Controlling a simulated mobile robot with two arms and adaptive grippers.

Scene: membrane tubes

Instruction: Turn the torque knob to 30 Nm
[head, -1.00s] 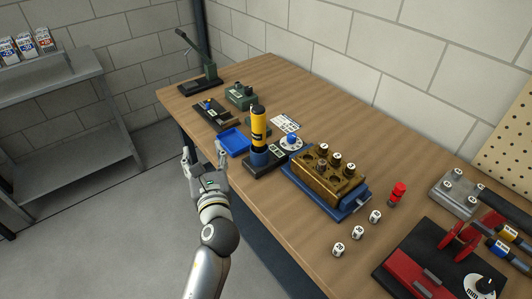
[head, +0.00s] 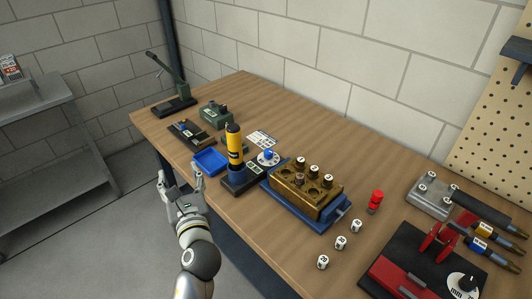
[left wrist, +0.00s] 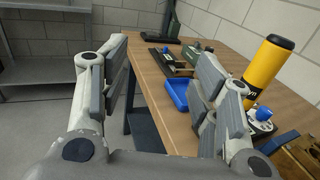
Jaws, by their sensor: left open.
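The dial marks are too small to read. A second knob, black on a white dial (head: 465,282), sits on a black and red device at the lower right. My left gripper (head: 180,180) is open and empty, off the table's front edge, left of the yellow tool. It touches nothing. My right gripper is out of view.
A brass block with numbered pieces (head: 305,192) stands right of the dial. Several white numbered cylinders (head: 340,242) and a red piece (head: 376,201) stand farther right. The floor at left is clear.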

